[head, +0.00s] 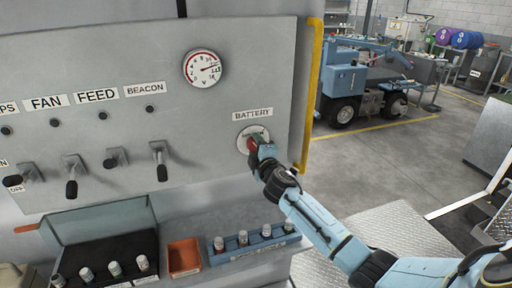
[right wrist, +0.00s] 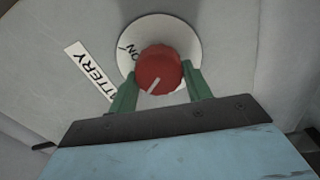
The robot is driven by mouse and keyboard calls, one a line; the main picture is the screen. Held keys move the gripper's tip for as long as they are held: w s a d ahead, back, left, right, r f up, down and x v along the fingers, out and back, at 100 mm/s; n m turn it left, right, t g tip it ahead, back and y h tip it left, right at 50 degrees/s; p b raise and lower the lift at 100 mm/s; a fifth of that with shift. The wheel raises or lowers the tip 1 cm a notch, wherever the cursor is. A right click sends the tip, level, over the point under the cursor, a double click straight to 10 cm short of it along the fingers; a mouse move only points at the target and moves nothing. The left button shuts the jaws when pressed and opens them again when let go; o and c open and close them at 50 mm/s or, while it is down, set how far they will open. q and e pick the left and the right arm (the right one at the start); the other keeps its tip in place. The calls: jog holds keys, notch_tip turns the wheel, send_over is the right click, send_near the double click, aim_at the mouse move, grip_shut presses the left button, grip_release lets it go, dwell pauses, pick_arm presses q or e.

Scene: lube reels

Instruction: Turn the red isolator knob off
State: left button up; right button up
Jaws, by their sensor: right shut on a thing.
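The red isolator knob (head: 252,144) sits on a round white plate (head: 246,132) under the BATTERY label (head: 253,114), at the right of the grey panel. In the right wrist view the knob (right wrist: 158,70) shows its white pointer line aimed down and left, and "ON" is readable on the plate (right wrist: 185,35) at upper left. My right gripper (head: 257,147) is shut on the knob, with one green finger (right wrist: 158,88) on each side of it. The rest of the plate's lettering is hidden. My left gripper is not in view.
Several black-handled toggle switches (head: 72,188) and a round gauge (head: 203,68) are on the panel left of the knob. Below are an orange bin (head: 184,257) and a blue rack (head: 216,256) with small cylinders. A yellow rail (head: 311,90) runs along the panel's right edge.

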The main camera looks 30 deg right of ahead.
jog(key=shift+f+n, duration=0.1)
jog(key=shift+n, duration=0.8)
jog(key=o, duration=1)
jog(key=v, duration=1.3)
jog(key=shift+s, duration=0.2)
